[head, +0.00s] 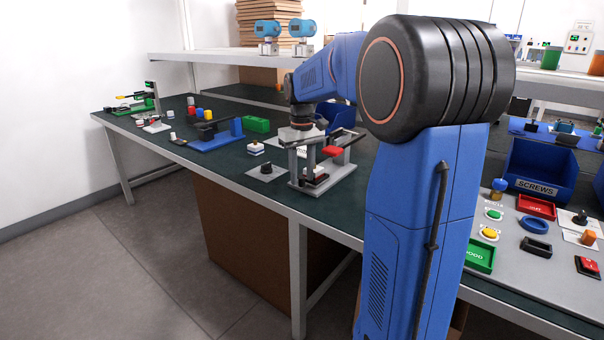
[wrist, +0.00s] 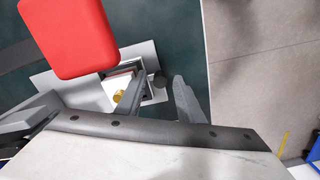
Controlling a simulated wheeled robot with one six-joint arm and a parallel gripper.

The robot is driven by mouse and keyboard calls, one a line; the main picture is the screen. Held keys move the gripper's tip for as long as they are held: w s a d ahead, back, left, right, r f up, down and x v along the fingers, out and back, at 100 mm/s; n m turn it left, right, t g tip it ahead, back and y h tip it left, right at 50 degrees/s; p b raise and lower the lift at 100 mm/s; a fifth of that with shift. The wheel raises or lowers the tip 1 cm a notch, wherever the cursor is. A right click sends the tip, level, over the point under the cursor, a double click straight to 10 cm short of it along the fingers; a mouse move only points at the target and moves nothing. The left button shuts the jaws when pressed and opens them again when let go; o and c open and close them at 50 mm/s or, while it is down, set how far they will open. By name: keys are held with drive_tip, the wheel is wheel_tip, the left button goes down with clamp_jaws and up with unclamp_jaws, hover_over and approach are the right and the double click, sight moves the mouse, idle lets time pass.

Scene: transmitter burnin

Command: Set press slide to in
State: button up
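The press (head: 338,172) stands on the green bench top near its front edge, with a grey base and a red handle pad (head: 331,151). The red pad also looms large at upper left in the wrist view (wrist: 68,38). My gripper (head: 302,172) reaches down at the press's front left side. In the wrist view its two grey fingers (wrist: 158,92) are apart with nothing clearly held between them. A small tray-like part, probably the slide (wrist: 126,72), shows beside the left finger, with a gold knob (wrist: 119,97) near it. Whether the slide is in or out I cannot tell.
A black knob on a grey plate (head: 266,169) lies left of the press. A white-and-blue button block (head: 256,148) and a green box (head: 256,125) stand behind it. A blue SCREWS bin (head: 540,170) is at right. Open floor (wrist: 265,60) lies beyond the bench edge.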

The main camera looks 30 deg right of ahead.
clamp_jaws()
drive_tip(key=w+d, duration=0.1)
drive_tip(key=d, duration=0.2)
drive_tip(key=w+d, duration=0.1)
drive_tip(key=d, duration=0.2)
drive_tip(key=w+d, duration=0.1)
drive_tip(key=d, duration=0.2)
drive_tip(key=shift+w+d, duration=0.3)
drive_tip(key=shift+d, duration=0.05)
drive_tip(key=shift+o, duration=0.7)
unclamp_jaws()
drive_tip(key=shift+d, duration=0.15)
wheel_tip(320, 180, up, 17)
drive_tip(key=shift+r, duration=0.2)
